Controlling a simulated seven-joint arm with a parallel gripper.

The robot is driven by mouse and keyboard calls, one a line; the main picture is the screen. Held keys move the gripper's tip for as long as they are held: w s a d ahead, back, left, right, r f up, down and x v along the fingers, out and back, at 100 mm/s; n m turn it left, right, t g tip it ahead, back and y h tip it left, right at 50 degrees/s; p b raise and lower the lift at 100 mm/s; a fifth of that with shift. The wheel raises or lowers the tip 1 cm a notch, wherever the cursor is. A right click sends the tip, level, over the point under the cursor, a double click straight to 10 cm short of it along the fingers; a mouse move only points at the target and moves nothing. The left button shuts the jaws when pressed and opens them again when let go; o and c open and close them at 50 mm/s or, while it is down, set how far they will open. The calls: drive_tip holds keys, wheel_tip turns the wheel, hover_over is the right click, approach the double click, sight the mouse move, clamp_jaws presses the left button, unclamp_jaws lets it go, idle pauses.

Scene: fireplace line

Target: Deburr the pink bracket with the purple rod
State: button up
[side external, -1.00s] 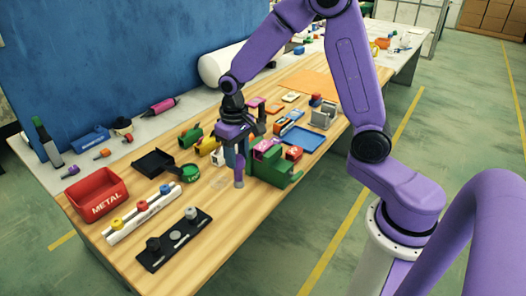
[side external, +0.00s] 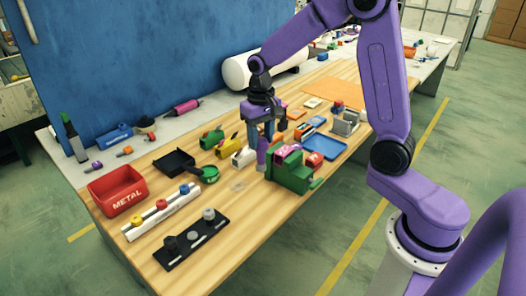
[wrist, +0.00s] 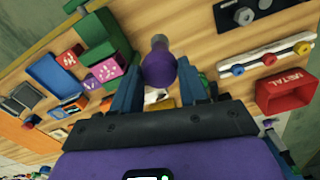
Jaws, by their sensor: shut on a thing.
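My gripper (side external: 263,137) is shut on the purple rod (side external: 262,156), which hangs down from the fingers with a greyish lower end. In the wrist view the rod (wrist: 159,68) sits between the two blue-grey fingers and points away from the camera. The pink bracket (side external: 288,153) is held in the green vise (side external: 289,176), just right of the rod in the side view. In the wrist view the bracket (wrist: 106,69) lies left of the rod, with the green vise (wrist: 97,36) around it. The rod looks apart from the bracket.
A blue tray (side external: 325,147) and a grey holder (side external: 345,122) stand right of the vise. A red METAL bin (side external: 117,190), a white knob rail (side external: 160,212) and a black plate (side external: 190,240) lie left. Small colored items crowd behind the gripper. Bare wood is in front of the vise.

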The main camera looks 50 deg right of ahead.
drive_tip(key=d+r+m, duration=0.6)
drive_tip(key=d+r, duration=0.2)
drive_tip(key=d, duration=0.1)
wheel_tip(320, 180, down, 6)
drive_tip(key=shift+w+f, duration=0.15)
drive_tip(key=shift+w, duration=0.25)
drive_tip(key=shift+d+f, duration=0.2)
drive_tip(key=shift+f, duration=0.8)
drive_tip(key=shift+d, duration=0.85)
clamp_jaws()
drive_tip(key=shift+d, duration=2.1)
drive_tip(key=shift+a, duration=3)
wheel_tip(320, 180, up, 8)
drive_tip(key=shift+r, duration=0.15)
